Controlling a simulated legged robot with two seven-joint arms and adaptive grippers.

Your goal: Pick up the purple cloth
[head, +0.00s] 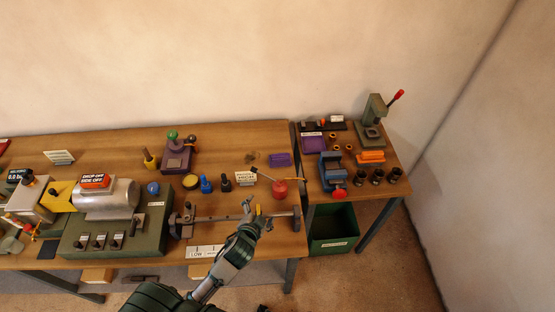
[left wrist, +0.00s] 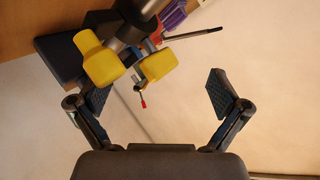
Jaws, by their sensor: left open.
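A small purple folded piece that looks like the cloth (head: 280,159) lies near the back right of the main workbench. In the left wrist view a purple piece (left wrist: 173,16) shows at the top edge, partly cut off; I cannot tell if it is the same one. My left gripper (head: 257,212) is over the right front part of the main bench, in front of the purple piece and apart from it. In the left wrist view its two fingers (left wrist: 160,82) are spread wide with nothing held between them. My right gripper is not in view.
The side table (head: 390,187) holds a press (head: 370,133), a blue vise (head: 331,172) and another purple item (head: 312,142).

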